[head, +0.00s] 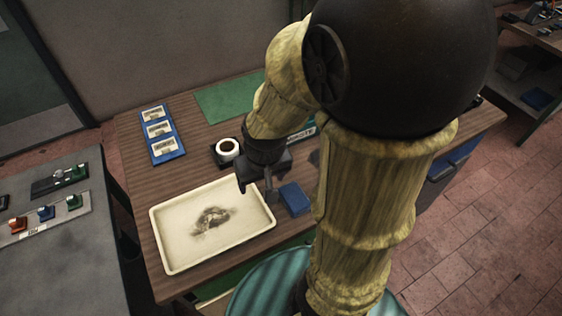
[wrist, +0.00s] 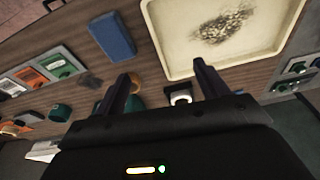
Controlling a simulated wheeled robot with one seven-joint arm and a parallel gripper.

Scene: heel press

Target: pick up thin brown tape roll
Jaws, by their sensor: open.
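A small brown round thing (wrist: 136,84), likely the thin brown tape roll, shows in the wrist view beside the left finger, which partly covers it. I cannot make it out in the head view, where my arm blocks that area. My gripper (wrist: 160,75) is open and empty, its fingers apart above the table; it also shows in the head view (head: 256,188) near the tray's back right corner. A white roll with a brown core (head: 228,147) sits on a black base behind the tray; in the wrist view this white roll (wrist: 180,97) appears between the fingers.
A cream tray (head: 165,245) with a dark smudge lies on the wooden table. A blue block (head: 294,198) lies right of it. A blue board with labels (head: 163,136) and a green mat (head: 235,97) lie at the back. A grey bench (head: 60,265) stands left.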

